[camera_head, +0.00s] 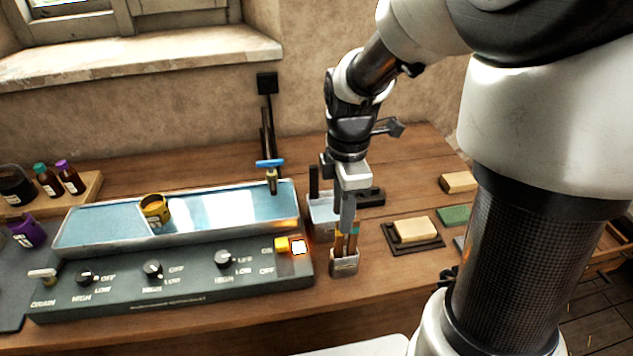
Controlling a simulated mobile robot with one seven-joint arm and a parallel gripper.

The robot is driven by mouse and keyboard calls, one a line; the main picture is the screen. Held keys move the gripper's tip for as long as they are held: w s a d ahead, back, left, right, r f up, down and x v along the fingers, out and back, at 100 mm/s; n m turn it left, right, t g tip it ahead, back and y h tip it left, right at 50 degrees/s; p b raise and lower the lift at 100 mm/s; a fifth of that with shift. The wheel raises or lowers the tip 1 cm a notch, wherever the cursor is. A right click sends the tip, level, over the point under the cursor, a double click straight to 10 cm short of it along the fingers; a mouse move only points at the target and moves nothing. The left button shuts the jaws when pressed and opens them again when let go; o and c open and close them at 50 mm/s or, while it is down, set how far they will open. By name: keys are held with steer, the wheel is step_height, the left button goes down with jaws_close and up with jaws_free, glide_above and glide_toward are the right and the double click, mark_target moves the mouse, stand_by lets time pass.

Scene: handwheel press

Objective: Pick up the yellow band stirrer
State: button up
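Several thin stirrers (353,240) stand upright in a small grey holder (344,265) near the front of the wooden bench, right of the control panel. A small yellow patch shows among them, but I cannot tell clearly which one carries the yellow band. My gripper (347,222) points down directly above the holder, with its fingers at the stirrers' tops and partly hiding them. I see the fingers edge-on, so I cannot tell whether they are apart or touching a stirrer.
A long blue-lined trough (225,206) with a yellow cup (155,210) and a knobbed panel (190,268) lie left. A grey container (322,212) stands close behind the holder. A soap-like block (415,229) on a dark tray lies right. Bare wood surrounds the holder's right side.

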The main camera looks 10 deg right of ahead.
mark_target(340, 240)
step_height(340, 240, down, 9)
steer(key=shift+a+f+b, duration=0.1)
steer(key=shift+f+b, duration=0.1)
steer(key=shift+b, duration=0.1)
jaws_close()
